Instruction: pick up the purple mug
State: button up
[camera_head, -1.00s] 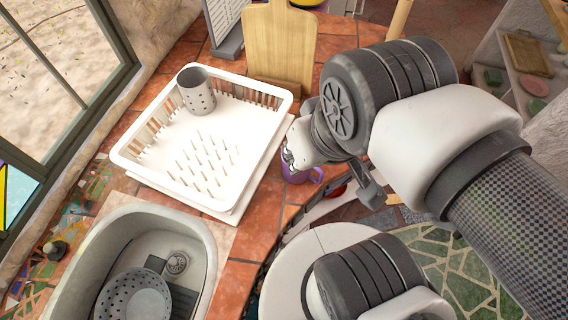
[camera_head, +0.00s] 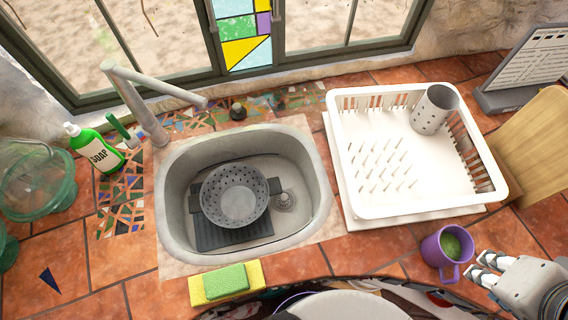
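The purple mug (camera_head: 432,252) stands on the tiled counter near its front edge, in front of the dish rack. Its inside shows green, and its handle points toward the front edge. My gripper (camera_head: 480,268) is just right of the mug, coming from the lower right corner. Its two silver fingers are apart and point toward the mug, with nothing seen between them. A small gap shows between the fingertips and the mug.
A white dish rack (camera_head: 375,211) with a grey perforated cup (camera_head: 434,110) stands behind the mug. A wooden board (camera_head: 535,150) leans at the right. The sink (camera_head: 172,215) holds a colander (camera_head: 235,195). A yellow-green sponge (camera_head: 226,282) lies at the front edge.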

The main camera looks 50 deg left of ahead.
aim_at(453, 245)
jog(key=u, duration=2.5)
jog(key=z, duration=0.5)
jog(key=j+z, duration=0.1)
jog(key=z, duration=0.85)
jog(key=k+z, duration=0.1)
jog(key=z, duration=0.9)
jog(key=l+u, duration=0.15)
jog(key=u, duration=0.35)
jog(key=k+l+u, duration=0.1)
jog(key=u, duration=0.35)
jog(key=k+l+u, duration=0.1)
jog(key=u, duration=0.4)
jog(key=k+l+u, duration=0.1)
jog(key=u, duration=0.35)
jog(key=k+l, duration=0.3)
jog(key=k, duration=0.2)
jog(key=k+l, duration=0.25)
jog(key=k, duration=0.25)
